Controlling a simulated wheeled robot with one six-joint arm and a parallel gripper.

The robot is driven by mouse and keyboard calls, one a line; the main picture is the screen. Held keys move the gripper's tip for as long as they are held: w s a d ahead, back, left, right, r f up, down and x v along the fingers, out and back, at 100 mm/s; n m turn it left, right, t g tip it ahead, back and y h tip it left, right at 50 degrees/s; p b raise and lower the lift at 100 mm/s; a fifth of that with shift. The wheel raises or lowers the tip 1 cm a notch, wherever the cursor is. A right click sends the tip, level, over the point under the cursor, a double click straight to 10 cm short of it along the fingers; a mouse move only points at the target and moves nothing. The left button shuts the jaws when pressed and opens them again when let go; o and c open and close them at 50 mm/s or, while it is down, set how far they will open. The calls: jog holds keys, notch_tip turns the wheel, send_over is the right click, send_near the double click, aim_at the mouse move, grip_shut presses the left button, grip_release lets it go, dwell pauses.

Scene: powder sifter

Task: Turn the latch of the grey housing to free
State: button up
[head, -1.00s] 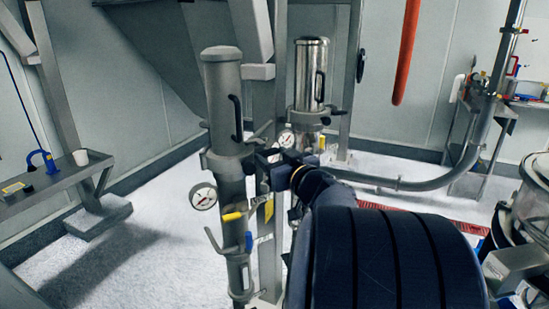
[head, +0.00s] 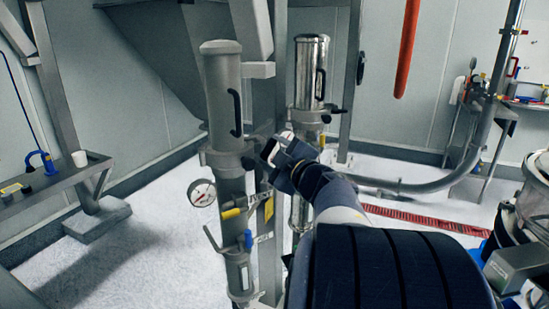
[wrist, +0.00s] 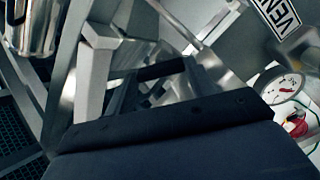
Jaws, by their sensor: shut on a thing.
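The grey housing (head: 222,90) is a tall upright matte cylinder with a black side handle, left of centre in the head view. Its latch (head: 249,163) shows as a small dark piece at the right side of the collar below the body. My gripper (head: 268,153) is at that latch, tilted, and shut on it. In the wrist view my gripper (wrist: 160,85) reaches away from the camera, with a dark bar (wrist: 160,70) between its fingers. The latch's exact angle is hard to tell, partly hidden by the gripper.
A polished metal housing (head: 311,75) stands behind to the right. A pressure gauge (head: 202,193) and a yellow-handled valve (head: 232,213) sit below the collar. A grey post (head: 268,100) stands close to the gripper. A bench (head: 60,185) is at left, with open floor before it.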

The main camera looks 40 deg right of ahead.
jog(key=n+b, duration=0.1)
jog(key=n, duration=0.2)
jog(key=shift+f+n+b, duration=0.1)
jog(key=shift+n+b, duration=0.95)
jog(key=shift+n, duration=1.05)
jog(key=o, duration=0.7)
jog(key=s, duration=1)
jog(key=shift+s+a, duration=0.4)
jog(key=shift+a, duration=0.05)
